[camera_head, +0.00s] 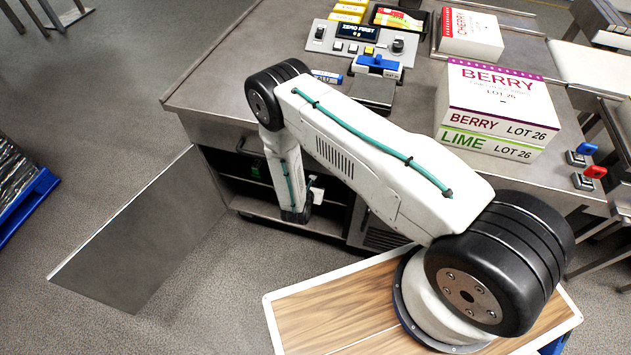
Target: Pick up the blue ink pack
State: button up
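No blue ink pack can be made out for certain. My white arm reaches over to the front of the steel bench (215,85), and its end hangs down at the open cabinet (325,215) below the bench top. My gripper (295,214) is a small dark shape at the cabinet opening, and its fingers are too small and dark to read. A small pale item (316,190) shows just right of it, partly hidden. A small blue and white item (327,76) lies on the bench top, beyond my arm's elbow.
The cabinet door (150,235) stands wide open to the left. A dim green item (256,172) is inside the cabinet. On the bench are a blue-and-white device (378,66), a control panel (350,45), a BERRY box (495,90) on a LIME box (490,147), and a CHERRY box (470,35).

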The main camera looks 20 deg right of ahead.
jog(key=x, duration=0.3)
jog(key=shift+w+d, duration=0.1)
jog(key=shift+w, duration=0.2)
jog(key=c, duration=1.2)
jog(key=shift+o, duration=0.2)
